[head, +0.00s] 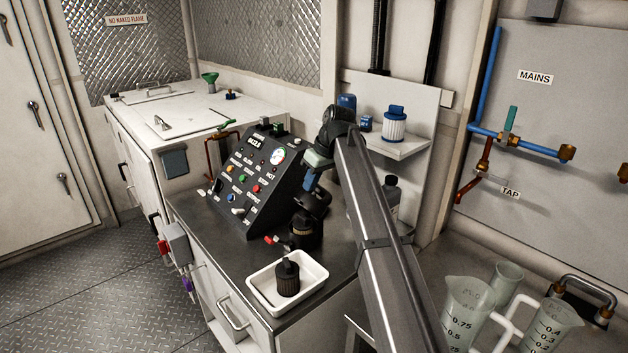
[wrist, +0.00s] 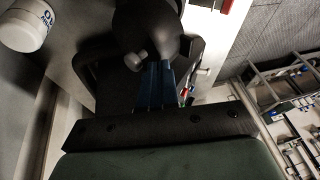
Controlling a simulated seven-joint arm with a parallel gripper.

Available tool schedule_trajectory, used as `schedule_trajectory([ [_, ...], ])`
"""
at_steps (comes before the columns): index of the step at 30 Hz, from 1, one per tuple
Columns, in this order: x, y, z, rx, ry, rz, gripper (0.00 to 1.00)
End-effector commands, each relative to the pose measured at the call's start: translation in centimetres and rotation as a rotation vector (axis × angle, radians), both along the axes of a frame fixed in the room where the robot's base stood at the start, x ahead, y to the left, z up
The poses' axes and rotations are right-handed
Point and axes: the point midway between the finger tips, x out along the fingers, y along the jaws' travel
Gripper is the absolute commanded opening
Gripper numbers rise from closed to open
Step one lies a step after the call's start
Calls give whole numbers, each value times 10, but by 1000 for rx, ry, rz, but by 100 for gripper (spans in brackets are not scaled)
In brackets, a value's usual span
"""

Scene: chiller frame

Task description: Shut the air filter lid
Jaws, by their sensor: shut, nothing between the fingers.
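A small dark round housing (head: 303,232) with a pale band stands on the dark bench top beside the control panel; I take it for the air filter. A black tilted part (head: 316,204), likely its lid, shows just above it, partly hidden by my arm; I cannot tell how far it is open. In the wrist view a black rounded part (wrist: 148,28) with a small grey knob (wrist: 136,60) lies just beyond my fingers. My gripper (wrist: 154,72) is shut and empty, its blue fingertips at or very near that black part; I cannot tell if they touch. It also shows in the head view (head: 310,181).
The sloped control panel (head: 258,178) stands close left of my gripper. A white tray (head: 262,283) holding a black ribbed part (head: 288,277) sits in front. A shelf (head: 398,147) with blue-capped filters is behind. Measuring jugs (head: 465,318) stand at the lower right.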

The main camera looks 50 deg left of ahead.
Motion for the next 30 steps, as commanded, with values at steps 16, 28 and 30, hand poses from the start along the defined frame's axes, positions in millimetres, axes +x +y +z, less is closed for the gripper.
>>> schedule_trajectory([
  [16, -61, -3, -30, 0, -467, 4, 0],
  [28, -84, -1, -57, 0, -743, 1, 0],
  [30, -86, -1, -60, 0, -738, 0, 0],
])
